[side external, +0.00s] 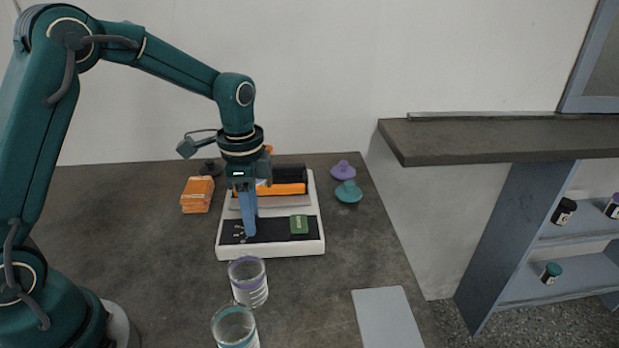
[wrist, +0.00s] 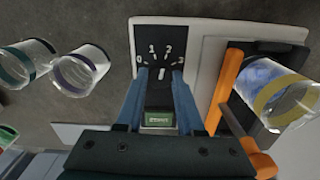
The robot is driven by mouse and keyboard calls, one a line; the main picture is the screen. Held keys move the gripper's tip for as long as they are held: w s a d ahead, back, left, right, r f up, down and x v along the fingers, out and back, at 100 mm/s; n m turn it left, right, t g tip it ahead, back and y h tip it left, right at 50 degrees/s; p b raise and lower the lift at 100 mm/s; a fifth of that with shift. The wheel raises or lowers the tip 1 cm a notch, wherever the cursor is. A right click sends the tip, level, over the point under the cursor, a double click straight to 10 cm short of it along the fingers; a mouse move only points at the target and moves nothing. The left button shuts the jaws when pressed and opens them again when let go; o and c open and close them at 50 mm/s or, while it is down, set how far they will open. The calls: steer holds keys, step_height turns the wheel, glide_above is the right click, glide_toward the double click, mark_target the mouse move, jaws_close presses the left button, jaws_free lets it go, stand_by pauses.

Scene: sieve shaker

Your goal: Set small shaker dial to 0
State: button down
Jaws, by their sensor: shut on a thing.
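The small shaker (side external: 318,240) is a white box with a black front panel. In the wrist view its panel (wrist: 143,35) carries a dial scale with the numbers 0, 1, 2 and 3. The dial (wrist: 161,72) sits between my fingertips, and a white pointer line shows on it. The line looks upright, between 1 and 2, but the fingers cover much of the knob. My gripper (side external: 249,233) points down and its blue fingers are shut on the dial; they also show in the wrist view (wrist: 161,78).
Two clear jars, purple-ringed (side external: 248,282) and teal-ringed (side external: 235,328), stand in front. Orange packs (side external: 197,195) lie left; purple (side external: 342,170) and teal (side external: 348,192) lids lie right.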

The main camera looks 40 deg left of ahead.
steer(key=n, duration=1)
steer(key=shift+n, duration=2)
steer(key=c, duration=0.5)
jaws_free()
steer(key=shift+r, duration=2.6)
